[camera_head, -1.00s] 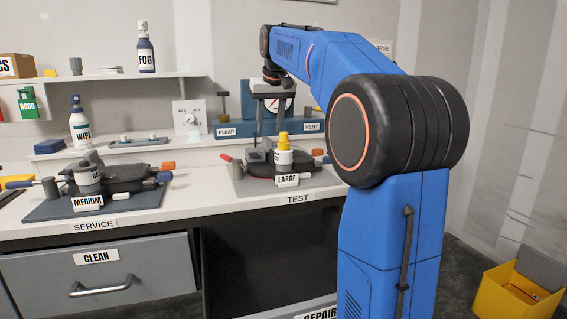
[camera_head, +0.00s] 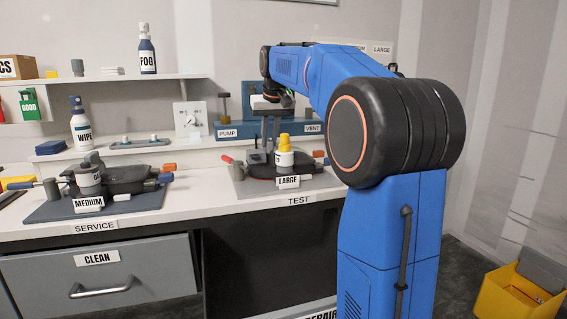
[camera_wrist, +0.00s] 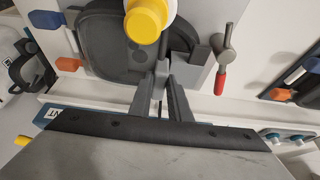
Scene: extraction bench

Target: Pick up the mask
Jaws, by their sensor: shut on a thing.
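The dark mask (camera_head: 258,170) lies on the grey mat at the TEST place, behind a LARGE label. It also shows at the top of the wrist view (camera_wrist: 105,50). A white bottle-shaped part with a yellow top (camera_head: 284,154) stands at it. My gripper (camera_wrist: 161,73) points at the mask's near edge in the wrist view, its fingers close together and shut on the mask there. The exact grip spot is small and partly hidden by the fingers. In the head view my arm hides part of the bench to the right of the mask.
A grey block stands beside my fingertips, with a red-tipped lever (camera_wrist: 222,70) near it. The blue PUMP and VENT unit (camera_head: 228,132) stands behind. Another mask (camera_head: 130,178) with a MEDIUM label lies on the left mat. A spray bottle (camera_head: 81,125) stands further back.

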